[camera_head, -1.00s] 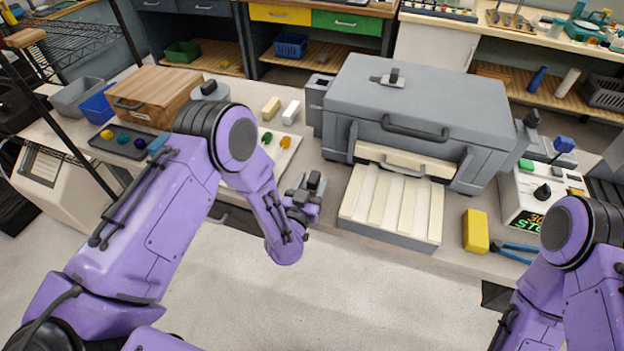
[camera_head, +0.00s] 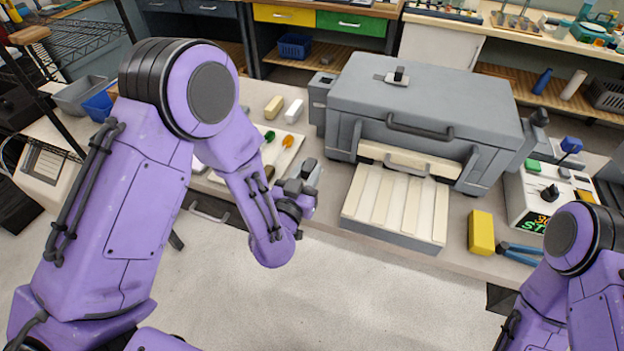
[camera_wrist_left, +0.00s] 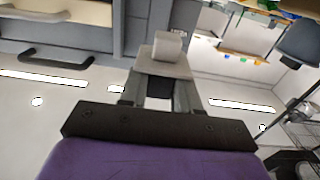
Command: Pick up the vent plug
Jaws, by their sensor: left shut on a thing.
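My left gripper (camera_head: 300,186) is in front of the worktop edge, left of the kiln's front ramp. In the left wrist view the left gripper (camera_wrist_left: 162,85) is shut on a light grey piece with a flat plate and a rounded knob, which looks like the vent plug (camera_wrist_left: 168,50). The vent plug in the head view (camera_head: 309,172) is small and partly merged with the fingers. The grey kiln (camera_head: 425,95) stands to the right of the gripper. A dark knob on a small plate (camera_head: 398,76) is on its lid. My right gripper is out of view.
A pale tray (camera_head: 284,155) with green and orange pieces lies behind the gripper. A ribbed cream ramp (camera_head: 395,205) is in front of the kiln. A yellow block (camera_head: 481,232), blue-handled pliers (camera_head: 520,252) and a control box (camera_head: 545,195) are at right. The floor in front is clear.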

